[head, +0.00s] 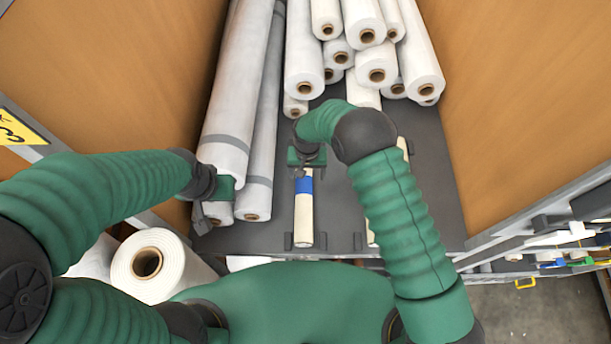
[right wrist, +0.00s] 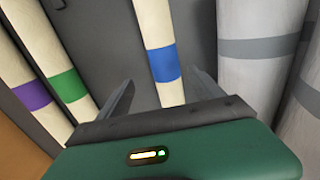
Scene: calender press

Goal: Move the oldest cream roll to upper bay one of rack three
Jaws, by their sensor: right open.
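A slim cream roll with a blue band (head: 304,213) lies on the dark shelf, its near end between two small stops. My right gripper (head: 305,163) is open above its far part. In the right wrist view the blue-banded roll (right wrist: 163,62) runs between the two spread fingers; contact cannot be told. Cream rolls with a green band (right wrist: 68,86) and a purple band (right wrist: 31,95) lie to the left there. In the head view my right arm hides much of those two. My left gripper (head: 204,217) is beside grey-banded white rolls; its jaws are unclear. No ages are readable.
Long grey-banded white rolls (head: 232,120) lie left on the shelf (head: 335,228). Several white rolls (head: 366,36) are piled at the back. Wooden panels (head: 520,110) close both sides. A thick white roll (head: 150,264) stands out at lower left.

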